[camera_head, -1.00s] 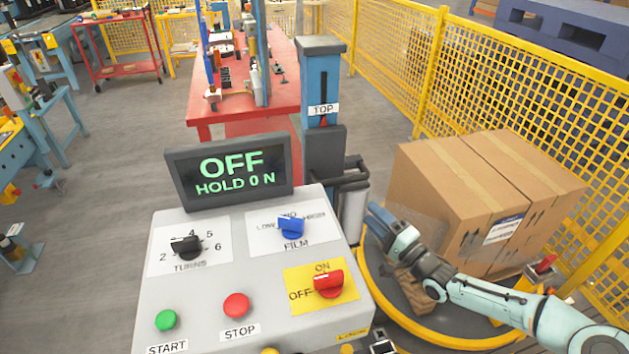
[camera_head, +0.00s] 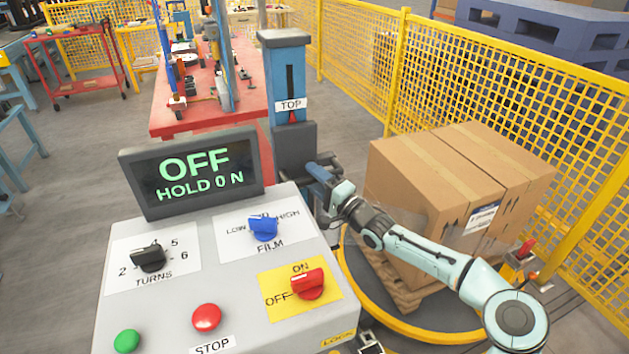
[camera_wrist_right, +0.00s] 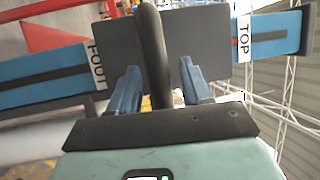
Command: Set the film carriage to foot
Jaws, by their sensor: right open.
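The film carriage is a dark block (camera_head: 296,148) on the upright blue mast (camera_head: 289,72), just under the TOP label (camera_head: 291,104). A dark bar handle (camera_wrist_right: 152,40) stands out from the carriage. My right gripper (camera_head: 316,174) is at the carriage, with its open fingers (camera_wrist_right: 158,75) on either side of the handle. A gap shows on the finger at right; contact at left is unclear. My left gripper is out of view.
The control panel (camera_head: 190,318) stands in front, its screen (camera_head: 200,172) reading OFF, HOLD 0 N. Wrapped cartons (camera_head: 420,190) sit on a pallet on the yellow-rimmed turntable (camera_head: 352,290) at right. A yellow mesh fence (camera_head: 470,95) runs behind them.

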